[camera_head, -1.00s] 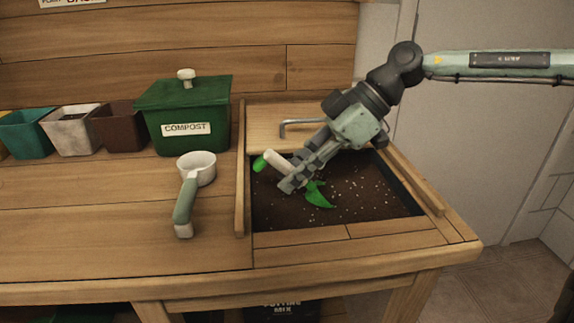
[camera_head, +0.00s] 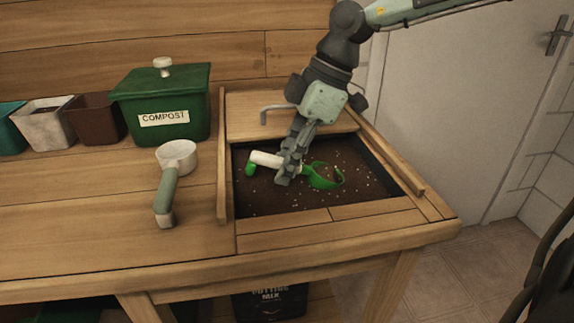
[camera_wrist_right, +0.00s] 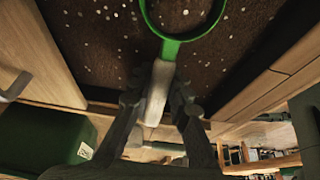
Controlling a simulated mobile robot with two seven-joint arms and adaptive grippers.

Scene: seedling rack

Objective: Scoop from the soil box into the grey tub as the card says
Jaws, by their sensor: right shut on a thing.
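The soil box (camera_head: 238,205) is sunk into the right part of the bench and holds dark soil with pale specks. My right gripper (camera_head: 285,176) is over the soil, shut on the pale handle of a green scoop (camera_head: 325,177). The handle's green end sticks out to the left, and the scoop's head is on the right at the soil. In the right wrist view the handle (camera_wrist_right: 157,95) is between the fingers and the green rim (camera_wrist_right: 170,47) is ahead over soil. A light grey tub (camera_head: 45,126) stands at the back left. No readable card shows. My left gripper is not seen.
A green lidded box marked COMPOST (camera_head: 165,110) stands left of the soil box. A second scoop (camera_head: 177,157), pale with a grey-green handle, lies on the bench. A brown pot (camera_head: 97,118) stands beside the tub. A metal handle (camera_head: 279,112) is behind the soil.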

